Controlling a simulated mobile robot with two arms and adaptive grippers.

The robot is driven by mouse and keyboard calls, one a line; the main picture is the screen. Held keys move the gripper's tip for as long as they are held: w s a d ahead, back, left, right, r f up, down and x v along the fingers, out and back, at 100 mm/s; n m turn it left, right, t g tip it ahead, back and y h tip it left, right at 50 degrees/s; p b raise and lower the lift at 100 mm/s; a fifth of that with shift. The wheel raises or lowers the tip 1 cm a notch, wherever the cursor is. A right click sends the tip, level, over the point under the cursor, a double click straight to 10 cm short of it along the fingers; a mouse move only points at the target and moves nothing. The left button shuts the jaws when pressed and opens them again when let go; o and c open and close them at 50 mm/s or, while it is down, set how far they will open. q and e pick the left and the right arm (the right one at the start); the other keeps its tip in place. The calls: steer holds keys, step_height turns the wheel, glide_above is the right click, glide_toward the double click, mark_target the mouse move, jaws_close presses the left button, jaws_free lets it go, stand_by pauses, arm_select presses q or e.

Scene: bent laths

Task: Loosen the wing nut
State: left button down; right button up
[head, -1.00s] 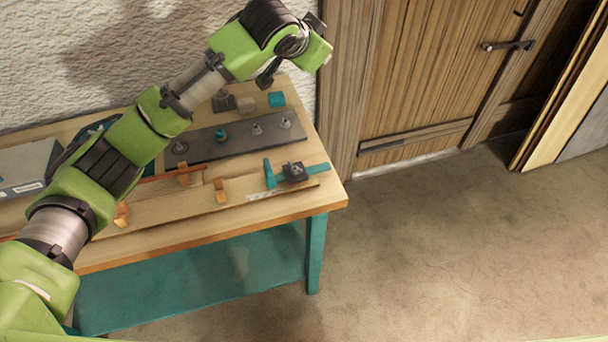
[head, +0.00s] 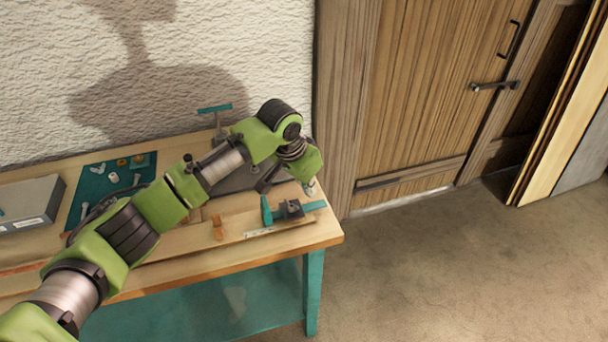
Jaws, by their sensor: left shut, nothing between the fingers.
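My left gripper (head: 311,188) is shut and empty. It points down just above and behind a dark clamp block (head: 290,208) on a teal bar at the table's right end. A small pale part shows on top of the block, too small to tell whether it is a wing nut. A small winged-looking metal piece (head: 98,168) lies on the teal mat (head: 93,192) at the left. The grey plate (head: 237,181) is mostly hidden behind my left arm, and its posts are covered. My right gripper is not in view.
A wooden lath (head: 250,222) with an orange-brown block (head: 218,228) runs along the table's front (head: 270,246). A grey box (head: 30,205) stands at the left. A teal T-handled tool (head: 214,109) stands near the back wall. The floor to the right is clear.

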mark_target(292, 206)
arm_select(q)
steer(key=shift+s+a+p, duration=0.65)
steer(key=shift+s+a, duration=0.35)
steer(key=shift+s, duration=0.1)
steer(key=shift+s+a, duration=0.35)
steer(key=shift+s, duration=0.1)
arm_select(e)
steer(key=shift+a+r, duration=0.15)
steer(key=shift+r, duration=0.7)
